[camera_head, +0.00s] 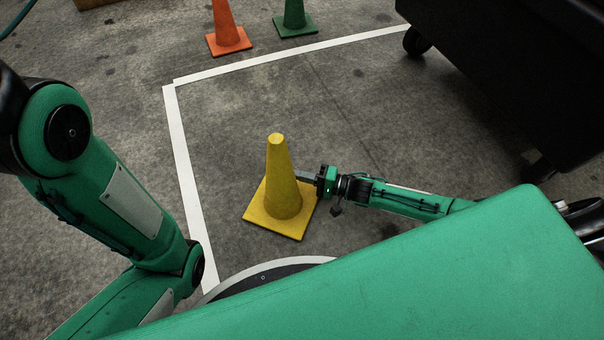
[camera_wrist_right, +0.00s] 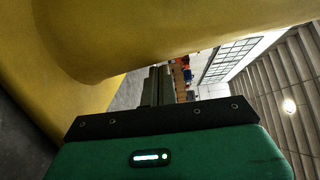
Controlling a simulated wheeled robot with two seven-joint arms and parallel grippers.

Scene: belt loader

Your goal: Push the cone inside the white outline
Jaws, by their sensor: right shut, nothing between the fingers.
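The yellow cone (camera_head: 281,190) stands upright on its square base on the concrete floor. It lies right of the left white line and on the near side of the far line of the white outline (camera_head: 180,145). The outline's near part is hidden by my body. My right gripper (camera_head: 306,176) reaches in from the right, shut and empty, its fingertips at the cone's right side, low on the body. I cannot tell if they touch. In the right wrist view the cone (camera_wrist_right: 190,35) fills the top and left, close to the shut fingers (camera_wrist_right: 158,86). My left gripper is out of view.
An orange cone (camera_head: 229,32) and a green cone (camera_head: 295,20) stand beyond the far line. A dark wheeled container (camera_head: 510,70) stands at the upper right. The floor between the yellow cone and the far line is clear.

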